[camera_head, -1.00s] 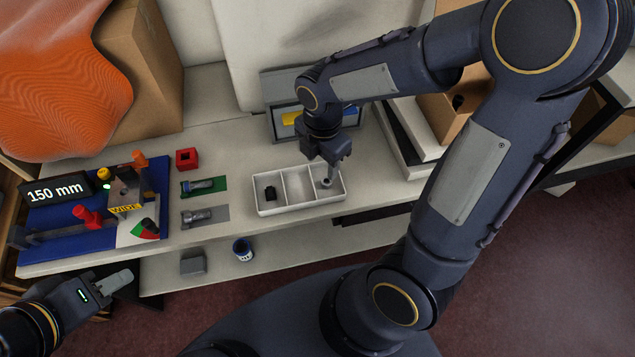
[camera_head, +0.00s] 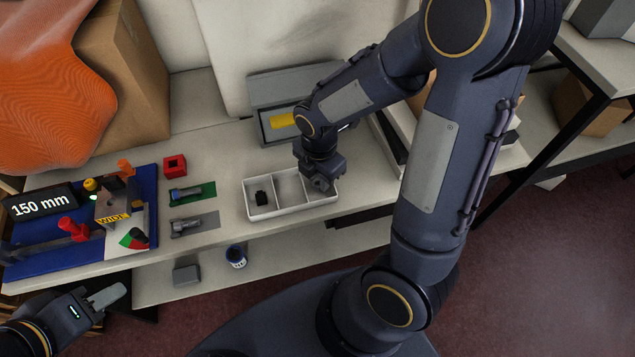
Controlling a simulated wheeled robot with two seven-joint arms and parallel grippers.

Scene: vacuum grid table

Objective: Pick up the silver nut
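A white three-compartment tray (camera_head: 292,211) stands near the table's front edge. My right gripper (camera_head: 321,185) reaches down at its right compartment, and its body covers most of that compartment. I cannot make out a silver nut; any nut there is hidden or too small to tell. The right fingertips are too hidden to show whether they are open or shut. My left gripper (camera_head: 108,296) is at the lower left, in front of the table and away from the tray. Its fingers overlap in this view, so their opening is unclear.
A small black part (camera_head: 261,198) lies in the tray's left compartment; the middle one looks empty. Left of it are a green mat (camera_head: 207,190), a grey mat (camera_head: 209,221), a red block (camera_head: 175,166) and a blue fixture (camera_head: 40,262). A grey bin (camera_head: 268,133) stands behind.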

